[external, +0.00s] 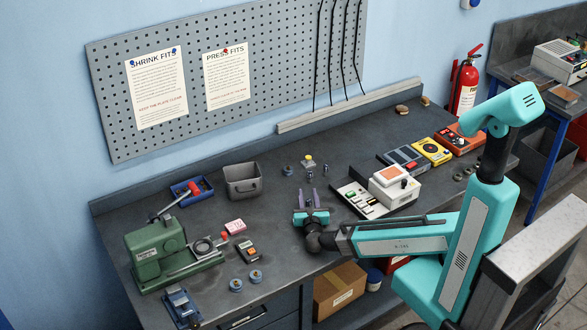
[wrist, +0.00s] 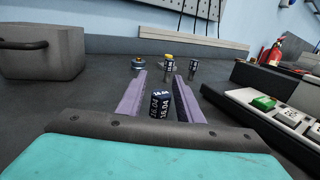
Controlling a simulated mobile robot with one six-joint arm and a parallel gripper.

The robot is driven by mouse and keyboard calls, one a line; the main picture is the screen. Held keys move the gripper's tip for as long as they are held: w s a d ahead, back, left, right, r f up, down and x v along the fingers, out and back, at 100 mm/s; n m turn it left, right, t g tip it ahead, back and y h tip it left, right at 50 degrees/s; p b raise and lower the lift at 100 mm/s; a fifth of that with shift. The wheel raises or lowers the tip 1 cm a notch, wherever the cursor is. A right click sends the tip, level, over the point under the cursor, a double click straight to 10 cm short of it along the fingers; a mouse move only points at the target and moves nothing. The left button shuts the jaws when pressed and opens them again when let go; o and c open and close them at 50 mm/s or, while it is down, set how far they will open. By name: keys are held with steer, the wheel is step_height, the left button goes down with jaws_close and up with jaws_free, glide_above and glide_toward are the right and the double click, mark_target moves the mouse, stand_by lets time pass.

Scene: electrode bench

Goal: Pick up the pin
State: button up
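A dark, short cylindrical pin (wrist: 160,104) marked 16.04 stands between the two purple fingers of my gripper (wrist: 159,82) in the wrist view. Its lower end is hidden by the gripper body. The fingers are spread, with a gap at least on the pin's left side. In the external view my gripper (external: 308,198) is low over the bench; I cannot make out the pin there. Two similar cylinders stand beyond the fingertips, one straight ahead (wrist: 168,66) and one to the right (wrist: 193,71).
A blue-grey disc (wrist: 138,65) and a yellow-topped item (external: 308,161) are beyond the fingers. A grey bin (external: 242,181) stands to the left. A black tray with a white device (external: 394,188) is close on the right. A green machine (external: 160,253) is at the bench's left.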

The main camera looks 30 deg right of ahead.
jaws_close()
steer(key=shift+r, duration=0.1)
steer(key=shift+r+b, duration=0.35)
steer(key=shift+r, duration=0.6)
step_height(320, 180, up, 8)
steer(key=p, duration=0.2)
stand_by(0.6)
